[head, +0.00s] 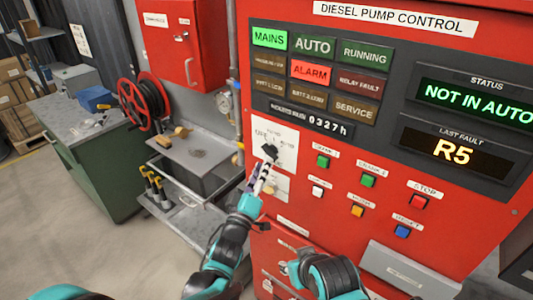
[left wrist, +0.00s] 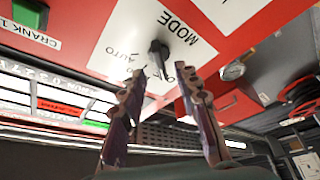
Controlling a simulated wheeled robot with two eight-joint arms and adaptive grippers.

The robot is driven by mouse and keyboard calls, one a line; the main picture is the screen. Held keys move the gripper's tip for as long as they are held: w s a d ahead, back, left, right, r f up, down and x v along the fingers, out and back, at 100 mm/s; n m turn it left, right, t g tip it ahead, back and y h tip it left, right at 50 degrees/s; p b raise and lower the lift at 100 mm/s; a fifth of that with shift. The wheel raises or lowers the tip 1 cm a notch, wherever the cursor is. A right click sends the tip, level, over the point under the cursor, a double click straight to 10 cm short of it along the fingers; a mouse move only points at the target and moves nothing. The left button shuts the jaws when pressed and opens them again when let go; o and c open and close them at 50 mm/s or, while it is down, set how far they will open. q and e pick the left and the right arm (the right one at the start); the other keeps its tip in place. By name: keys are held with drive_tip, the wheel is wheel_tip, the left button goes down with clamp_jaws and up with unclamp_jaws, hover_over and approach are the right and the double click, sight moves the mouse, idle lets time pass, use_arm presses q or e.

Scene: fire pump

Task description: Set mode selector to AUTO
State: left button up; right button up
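The mode selector (head: 270,151) is a small black knob on a white plate (head: 287,138) on the red panel. In the left wrist view the knob (left wrist: 158,56) stands out from the plate marked MODE, near the AUTO label (left wrist: 122,54). The setting it points at is hard to tell. My left gripper (head: 262,172) is in front of the plate, just below the knob in the head view. In the left wrist view its fingers (left wrist: 161,78) are apart, with the knob beyond and between the tips; contact cannot be seen. My right gripper is not clearly in view.
The status display (head: 478,101) reads NOT IN AUTO. The MAINS (head: 269,38) and ALARM (head: 311,71) lamps are bright. Push buttons, including a red STOP (head: 419,202), sit right of the selector. A pipe with a gauge (head: 224,103) and a metal bench (head: 190,150) stand left.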

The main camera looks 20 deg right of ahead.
sight(270, 152)
use_arm(q)
drive_tip(key=shift+x, duration=2.35)
clamp_jaws()
